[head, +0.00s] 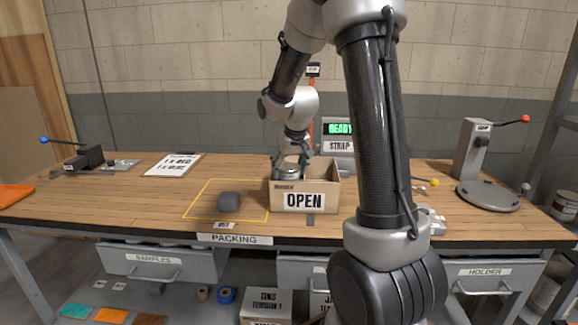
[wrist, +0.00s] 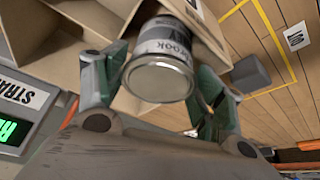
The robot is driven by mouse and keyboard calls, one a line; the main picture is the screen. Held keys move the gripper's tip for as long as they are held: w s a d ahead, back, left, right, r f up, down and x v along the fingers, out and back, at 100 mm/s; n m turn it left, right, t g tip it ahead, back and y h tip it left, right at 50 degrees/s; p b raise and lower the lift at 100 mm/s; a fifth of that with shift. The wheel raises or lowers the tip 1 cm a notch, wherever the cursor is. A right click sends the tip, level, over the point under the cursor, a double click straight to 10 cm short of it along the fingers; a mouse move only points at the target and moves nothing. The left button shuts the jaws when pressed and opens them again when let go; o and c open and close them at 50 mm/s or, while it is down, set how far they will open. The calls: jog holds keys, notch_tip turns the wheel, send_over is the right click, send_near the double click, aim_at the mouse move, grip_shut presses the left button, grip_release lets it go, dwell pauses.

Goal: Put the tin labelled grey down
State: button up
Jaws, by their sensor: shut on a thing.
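A metal tin (wrist: 165,62) with a grey label band is between the fingers of my gripper (wrist: 160,88) in the wrist view. Its label is only partly readable. In the head view my gripper (head: 290,160) holds the tin (head: 287,172) at the left part of an open cardboard box (head: 305,187) marked OPEN. The tin's lower part is hidden behind the box's front wall there. Whether it touches the box floor cannot be told.
A small dark grey block (head: 229,201) lies in the yellow taped square left of the box. A strap machine (head: 338,135) reading READY stands behind. A clipboard (head: 173,165) lies at the back left. A lever press (head: 480,170) stands at the right.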

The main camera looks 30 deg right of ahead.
jog(key=o, duration=1.2)
jog(key=shift+f, duration=0.1)
jog(key=v, duration=1.3)
jog(key=s+a, duration=0.2)
jog(key=s, duration=0.6)
jog(key=s+a+n, duration=0.1)
jog(key=s+a, duration=0.1)
jog(key=s, duration=0.7)
jog(key=s+a+n+y, duration=0.1)
jog(key=s+a, duration=0.1)
jog(key=s, duration=0.6)
jog(key=shift+s, duration=0.3)
